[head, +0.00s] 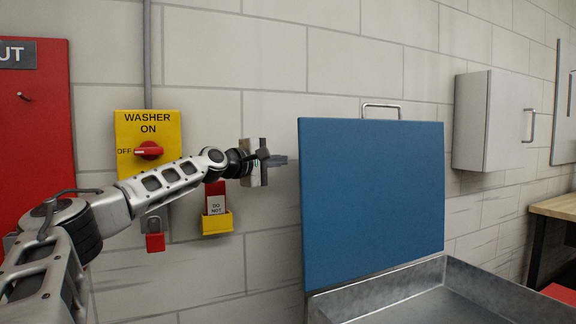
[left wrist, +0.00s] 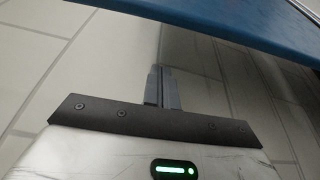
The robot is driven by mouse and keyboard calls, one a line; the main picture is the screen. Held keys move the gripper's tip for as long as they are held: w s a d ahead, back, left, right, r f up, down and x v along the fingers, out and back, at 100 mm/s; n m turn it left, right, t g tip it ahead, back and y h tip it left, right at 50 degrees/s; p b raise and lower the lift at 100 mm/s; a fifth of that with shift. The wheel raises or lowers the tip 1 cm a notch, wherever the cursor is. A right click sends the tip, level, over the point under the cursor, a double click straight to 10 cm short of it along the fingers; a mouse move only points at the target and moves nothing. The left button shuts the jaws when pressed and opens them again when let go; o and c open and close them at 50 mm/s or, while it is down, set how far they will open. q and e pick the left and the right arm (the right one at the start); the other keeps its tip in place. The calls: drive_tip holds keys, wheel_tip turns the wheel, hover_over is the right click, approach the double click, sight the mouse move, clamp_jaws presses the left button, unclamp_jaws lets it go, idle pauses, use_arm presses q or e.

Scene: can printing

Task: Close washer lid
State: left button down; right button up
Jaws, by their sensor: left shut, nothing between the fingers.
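The blue washer lid (head: 372,200) stands open and upright at the back of the metal washer basin (head: 420,298). A metal handle (head: 381,108) is on its top edge. My left gripper (head: 284,160) is shut and empty, just left of the lid's upper left edge in the head view, in front of the wall. Whether it touches the lid I cannot tell. In the left wrist view the shut fingers (left wrist: 160,88) point toward the blue lid edge (left wrist: 220,22) across the top. My right gripper is not in view.
A yellow washer switch panel (head: 127,125) with a red knob is on the wall behind my left arm. Below it hang a red padlock (head: 155,242) and a yellow tag holder (head: 217,224). A white cabinet (head: 490,120) and a wooden bench (head: 556,206) are at right.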

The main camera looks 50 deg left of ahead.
use_arm(q)
drive_tip(key=shift+d+r+p, duration=0.15)
drive_tip(key=shift+d+p, duration=1.2)
drive_tip(key=shift+d, duration=0.6)
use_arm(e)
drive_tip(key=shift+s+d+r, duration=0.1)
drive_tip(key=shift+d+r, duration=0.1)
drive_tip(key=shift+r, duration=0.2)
use_arm(q)
drive_tip(key=shift+s+d, duration=0.1)
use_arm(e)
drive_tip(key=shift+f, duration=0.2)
